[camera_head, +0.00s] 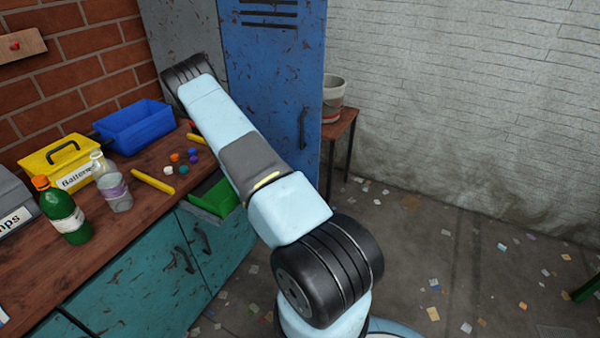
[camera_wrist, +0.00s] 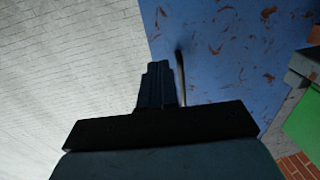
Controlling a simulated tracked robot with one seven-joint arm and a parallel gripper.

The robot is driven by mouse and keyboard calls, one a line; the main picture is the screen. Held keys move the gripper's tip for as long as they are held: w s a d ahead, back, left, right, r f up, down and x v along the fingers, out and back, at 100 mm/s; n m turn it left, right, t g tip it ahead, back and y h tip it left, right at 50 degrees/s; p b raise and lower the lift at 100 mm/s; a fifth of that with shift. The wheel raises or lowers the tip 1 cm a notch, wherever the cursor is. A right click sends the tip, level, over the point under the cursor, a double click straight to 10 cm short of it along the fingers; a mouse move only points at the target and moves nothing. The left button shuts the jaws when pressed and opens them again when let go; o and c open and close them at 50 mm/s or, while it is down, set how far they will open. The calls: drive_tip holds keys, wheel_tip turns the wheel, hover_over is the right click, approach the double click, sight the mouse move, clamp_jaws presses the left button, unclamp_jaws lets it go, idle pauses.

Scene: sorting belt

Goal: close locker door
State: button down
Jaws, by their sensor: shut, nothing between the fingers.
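The locker has a scuffed blue door (camera_head: 270,75) with vent slots at its top and a dark handle (camera_head: 302,129) near its right edge. A grey locker panel (camera_head: 178,28) shows left of the door. I cannot tell how far the door stands open. In the wrist view the blue door (camera_wrist: 225,60) fills the upper right. My gripper (camera_wrist: 158,70) is shut and empty, with its fingertips close to the door's edge. A thin dark bar (camera_wrist: 181,75), perhaps the handle, is just right of the fingers. Contact is unclear. My arm hides the gripper in the head view.
A wooden workbench (camera_head: 112,222) at left carries a yellow box (camera_head: 60,160), a blue bin (camera_head: 135,125), a green bottle (camera_head: 60,208) and small items. A green drawer (camera_head: 214,196) is below. The littered floor at right is mostly open.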

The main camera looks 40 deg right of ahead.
sight(312, 155)
drive_tip(key=x, duration=1.2)
drive_tip(key=shift+d, duration=0.25)
drive_tip(key=shift+w+d, duration=0.15)
drive_tip(key=shift+d, duration=0.05)
drive_tip(key=shift+w, duration=0.1)
